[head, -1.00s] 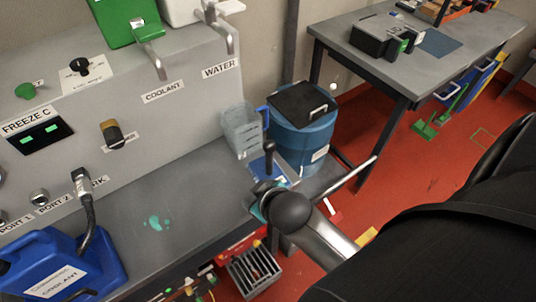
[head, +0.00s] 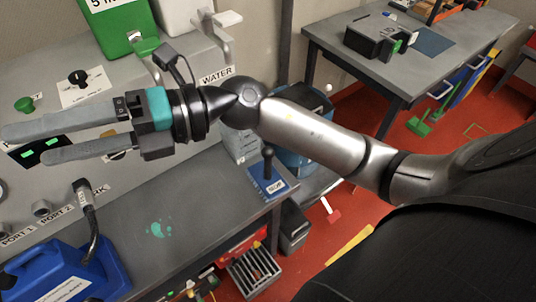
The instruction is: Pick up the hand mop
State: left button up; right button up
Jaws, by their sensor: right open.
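The hand mop (head: 268,164) appears to be the dark upright handle on a flat blue base at the right end of the grey bench. Its base lies on the bench top. My right gripper (head: 14,149) reaches in from the right, above the bench and in front of the grey machine panel. Its two long grey fingers point left, apart, with nothing between them. It is well to the left of the hand mop and higher in the picture. My left gripper is not in view.
A teal spill (head: 158,229) lies on the bench top (head: 190,205). A blue coolant jug (head: 65,275) stands at the lower left. My right arm partly hides a clear pitcher (head: 236,150) and a blue drum (head: 291,160). A second table (head: 395,65) stands behind.

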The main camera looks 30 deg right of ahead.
notch_tip(320, 180, down, 6)
jog(key=s+n+g+h, duration=0.2)
jog(key=n+g+h, duration=0.1)
jog(key=n+h, duration=0.1)
jog(key=t+h, duration=0.2)
jog(key=h, duration=1.5)
send_near(267, 149)
jog(key=shift+m, duration=0.3)
jog(key=f, duration=0.4)
jog(key=shift+w+d+f+p, duration=0.2)
jog(key=shift+w+f+p, duration=0.1)
jog(key=shift+w+f, duration=0.1)
jog(key=shift+d+f+p, duration=0.2)
jog(key=shift+f+p, duration=0.05)
jog(key=shift+f, duration=1.05)
jog(key=shift+d+f+p, duration=0.2)
jog(key=shift+f, duration=1.1)
jog(key=shift+c, duration=0.3)
grip_shut()
